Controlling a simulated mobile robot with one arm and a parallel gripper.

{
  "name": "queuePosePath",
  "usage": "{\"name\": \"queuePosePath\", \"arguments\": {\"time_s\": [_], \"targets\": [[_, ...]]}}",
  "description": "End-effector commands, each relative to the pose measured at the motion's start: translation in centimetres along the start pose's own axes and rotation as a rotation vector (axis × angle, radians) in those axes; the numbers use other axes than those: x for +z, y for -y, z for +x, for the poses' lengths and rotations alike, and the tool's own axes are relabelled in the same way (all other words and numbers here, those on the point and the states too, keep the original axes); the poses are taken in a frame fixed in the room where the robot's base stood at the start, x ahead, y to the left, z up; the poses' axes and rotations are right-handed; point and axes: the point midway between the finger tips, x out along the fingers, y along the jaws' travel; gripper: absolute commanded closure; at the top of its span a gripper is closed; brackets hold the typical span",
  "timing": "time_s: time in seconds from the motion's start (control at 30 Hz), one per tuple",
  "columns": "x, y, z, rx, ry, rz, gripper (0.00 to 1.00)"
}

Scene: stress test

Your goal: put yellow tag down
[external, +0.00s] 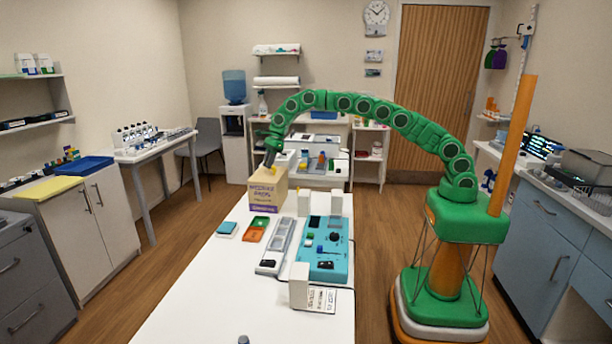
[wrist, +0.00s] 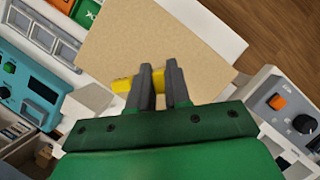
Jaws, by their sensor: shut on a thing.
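A small yellow tag (wrist: 124,83) is between the fingers of my gripper (wrist: 160,82) in the wrist view, sticking out to the left of them. My gripper is shut on it. In the external view my gripper (external: 271,161) points down at the top of a cardboard box (external: 268,188) at the far end of the white table. The box's tan top (wrist: 140,35) lies behind the fingers in the wrist view. I cannot tell whether the tag touches the box top.
The white table (external: 200,300) also bears a teal device (external: 325,262), a grey tray strip (external: 275,248), green and orange trays (external: 254,235) and white blocks (external: 299,285). A grey unit with an orange button (wrist: 278,103) is right of the box in the wrist view. The table's near left is clear.

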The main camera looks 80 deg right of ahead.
Motion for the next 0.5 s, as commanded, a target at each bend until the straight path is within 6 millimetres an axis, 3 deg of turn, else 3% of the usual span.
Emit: {"name": "queuePosePath", "arguments": {"time_s": [0.1,0.5], "targets": [[-0.32,0.0,0.83,-0.001,0.0,0.0,1.0],[-0.39,-0.01,1.12,-0.001,0.001,-0.001,1.0]]}}
